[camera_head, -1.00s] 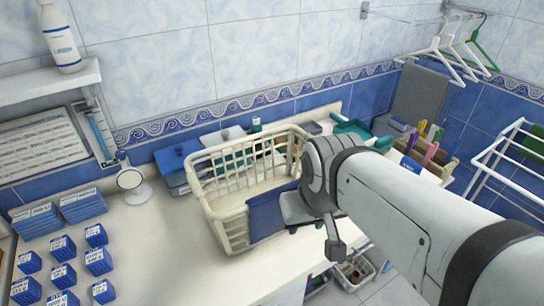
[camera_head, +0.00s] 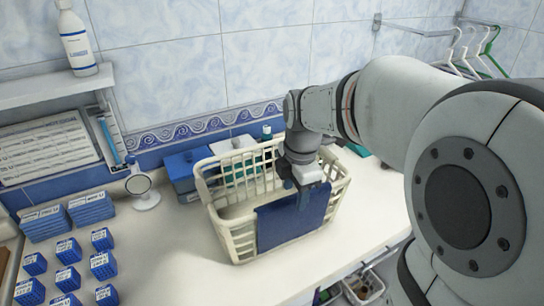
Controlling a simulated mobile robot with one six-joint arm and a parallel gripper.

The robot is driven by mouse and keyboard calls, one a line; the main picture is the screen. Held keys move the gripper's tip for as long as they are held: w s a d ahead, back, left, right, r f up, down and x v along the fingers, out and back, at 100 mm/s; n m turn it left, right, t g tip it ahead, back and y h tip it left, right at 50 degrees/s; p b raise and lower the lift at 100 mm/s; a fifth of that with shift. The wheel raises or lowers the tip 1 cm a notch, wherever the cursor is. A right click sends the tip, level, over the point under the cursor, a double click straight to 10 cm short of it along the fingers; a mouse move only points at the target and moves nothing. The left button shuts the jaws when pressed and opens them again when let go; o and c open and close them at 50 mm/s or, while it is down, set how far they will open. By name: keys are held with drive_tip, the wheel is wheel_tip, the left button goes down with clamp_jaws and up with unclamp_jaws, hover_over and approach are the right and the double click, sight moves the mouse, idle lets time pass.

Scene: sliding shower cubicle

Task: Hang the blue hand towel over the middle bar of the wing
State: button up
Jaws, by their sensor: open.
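The blue hand towel (camera_head: 284,222) hangs over the front rim of the cream laundry basket (camera_head: 240,236) on the counter. My gripper (camera_head: 303,200) points down at the towel's upper edge, at the basket's front rim. Its jaws are open; one dark finger shows in front of the towel and another behind it, though whether they touch the cloth I cannot tell. The wing with its bars is not in view now; my arm covers the right side.
A blue box (camera_head: 186,168) and a round mirror (camera_head: 140,188) stand left of the basket. Several small blue packs (camera_head: 68,250) lie on the left counter (camera_head: 180,262). Hangers (camera_head: 470,52) hang at the upper right. The counter in front of the basket is clear.

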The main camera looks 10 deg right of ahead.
drive_tip(key=shift+w+f+n, duration=0.25)
drive_tip(key=shift+w+n, duration=0.05)
drive_tip(key=shift+n, duration=0.1)
drive_tip(key=f, duration=0.7)
drive_tip(key=shift+w+a+f+p, duration=0.1)
drive_tip(key=shift+w+f+p, duration=0.2)
drive_tip(key=shift+p, duration=0.1)
drive_tip(key=shift+r, duration=0.1)
clamp_jaws()
drive_tip(key=shift+w+r+p, duration=0.1)
drive_tip(key=shift+r+p, duration=4.05)
drive_tip(key=shift+r, duration=1.8)
drive_tip(key=shift+r+p, duration=0.55)
drive_tip(key=shift+r, duration=0.7)
wheel_tip(320, 180, up, 6)
drive_tip(key=f, duration=0.1)
hover_over(292, 210)
drive_tip(key=w, duration=0.2)
drive_tip(key=shift+s+d+r, duration=0.1)
drive_tip(key=shift+d+r, duration=0.1)
drive_tip(key=shift+r, duration=0.05)
